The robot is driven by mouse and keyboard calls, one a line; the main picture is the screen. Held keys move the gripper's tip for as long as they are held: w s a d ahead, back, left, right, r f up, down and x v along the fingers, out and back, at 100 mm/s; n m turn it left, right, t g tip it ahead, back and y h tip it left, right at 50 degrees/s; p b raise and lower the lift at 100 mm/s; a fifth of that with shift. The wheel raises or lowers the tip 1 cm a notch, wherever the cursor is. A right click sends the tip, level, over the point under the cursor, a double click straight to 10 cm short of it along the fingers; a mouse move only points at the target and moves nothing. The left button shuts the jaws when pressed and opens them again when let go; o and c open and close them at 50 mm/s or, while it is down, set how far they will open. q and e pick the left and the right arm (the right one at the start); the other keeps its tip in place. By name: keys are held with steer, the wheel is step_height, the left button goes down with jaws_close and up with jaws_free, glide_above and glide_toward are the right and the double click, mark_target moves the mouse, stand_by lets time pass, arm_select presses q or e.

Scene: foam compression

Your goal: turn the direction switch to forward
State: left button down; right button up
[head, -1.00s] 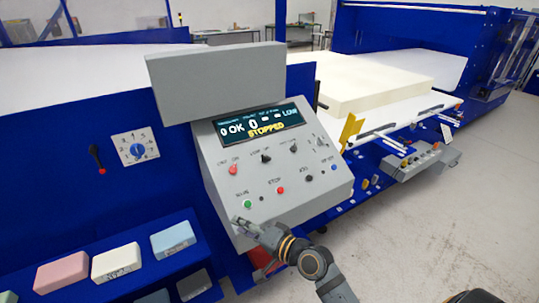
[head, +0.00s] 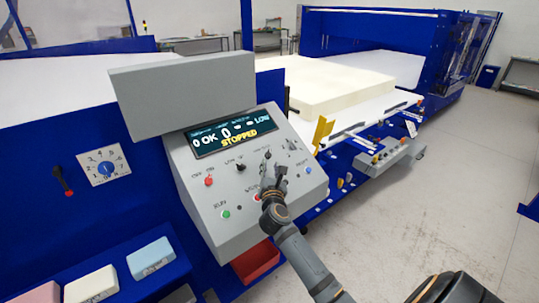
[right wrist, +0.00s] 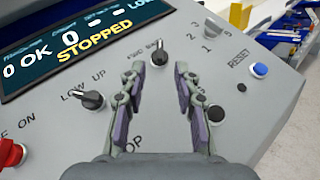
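The direction switch is a black knob with a pale pointer line, under a label that seems to read FWD and a second, partly unreadable word. It stands on the sloped grey control panel (head: 205,185), at the top middle of the right wrist view (right wrist: 158,55) and just past my right fingertips in the head view (head: 267,154). My right gripper (head: 274,174) is open over the panel. In the right wrist view its two fingers (right wrist: 159,72) point at the knob, one tip towards each side. I cannot tell whether they touch it. My left gripper is out of view.
Beside it are the LOW/UP knob (right wrist: 90,99), a numbered selector (right wrist: 203,27), the blue reset button (right wrist: 259,69) and a red knob (right wrist: 10,153). The display (head: 232,132) reads STOPPED. A foam slab (head: 335,85) lies behind. Open floor is at right.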

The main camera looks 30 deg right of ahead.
mark_target(269, 155)
steer(key=p+x, duration=0.1)
steer(key=x, duration=0.6)
steer(key=shift+w, duration=0.1)
jaws_close()
